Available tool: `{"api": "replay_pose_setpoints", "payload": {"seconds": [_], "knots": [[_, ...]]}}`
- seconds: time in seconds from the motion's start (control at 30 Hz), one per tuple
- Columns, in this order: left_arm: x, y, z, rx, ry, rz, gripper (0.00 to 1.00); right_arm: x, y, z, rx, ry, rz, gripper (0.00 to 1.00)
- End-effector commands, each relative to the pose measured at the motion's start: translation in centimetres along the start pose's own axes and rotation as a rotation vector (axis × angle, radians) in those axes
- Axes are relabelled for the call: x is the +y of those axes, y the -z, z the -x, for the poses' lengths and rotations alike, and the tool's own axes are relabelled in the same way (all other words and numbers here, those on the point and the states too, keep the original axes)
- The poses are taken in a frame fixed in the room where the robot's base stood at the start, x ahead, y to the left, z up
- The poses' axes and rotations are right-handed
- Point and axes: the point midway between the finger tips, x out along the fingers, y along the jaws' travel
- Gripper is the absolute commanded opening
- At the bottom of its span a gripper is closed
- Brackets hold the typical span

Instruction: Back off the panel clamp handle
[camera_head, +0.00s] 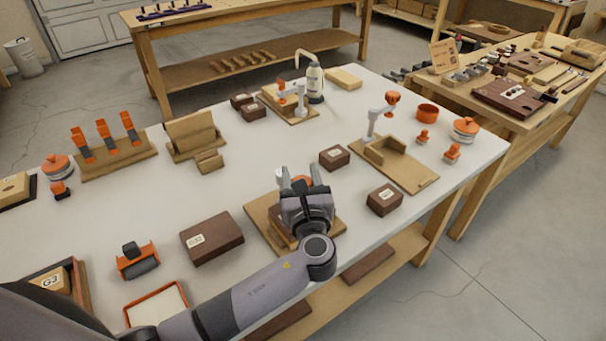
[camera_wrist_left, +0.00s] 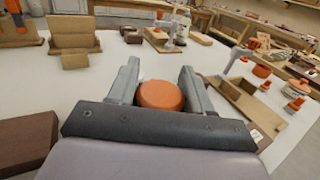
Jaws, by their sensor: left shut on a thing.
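My left gripper (camera_head: 300,178) is over a wooden board near the front middle of the bench. In the left wrist view its two grey fingers (camera_wrist_left: 160,78) stand on either side of a round orange handle end (camera_wrist_left: 160,96), shut on it. I take this as the panel clamp handle; only bits of orange and grey show around the gripper in the head view. The clamp's wooden base board (camera_head: 262,222) shows beside my wrist, while my gripper hides most of the clamp body. My right gripper is not in view.
A dark brown box (camera_head: 212,238) lies left of the board, and smaller brown blocks (camera_head: 384,200) (camera_head: 334,157) lie to its right. A similar fixture with an orange end (camera_head: 392,98) stands on a wooden board (camera_head: 415,178). A white bottle (camera_head: 315,82) stands behind. The bench is clear between them.

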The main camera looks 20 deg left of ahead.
Motion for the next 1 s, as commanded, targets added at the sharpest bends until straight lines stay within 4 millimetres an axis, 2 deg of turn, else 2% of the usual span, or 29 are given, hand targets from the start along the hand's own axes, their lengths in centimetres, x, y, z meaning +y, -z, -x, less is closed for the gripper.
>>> {"api": "replay_pose_setpoints", "payload": {"seconds": [0.4,1.0], "knots": [[0.46,0.17,0.08,0.002,-0.269,-0.001,0.19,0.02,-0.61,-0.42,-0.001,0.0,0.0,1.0],[0.72,0.13,0.08,0.002,-0.345,-0.001,0.19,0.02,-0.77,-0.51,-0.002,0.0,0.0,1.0]]}}
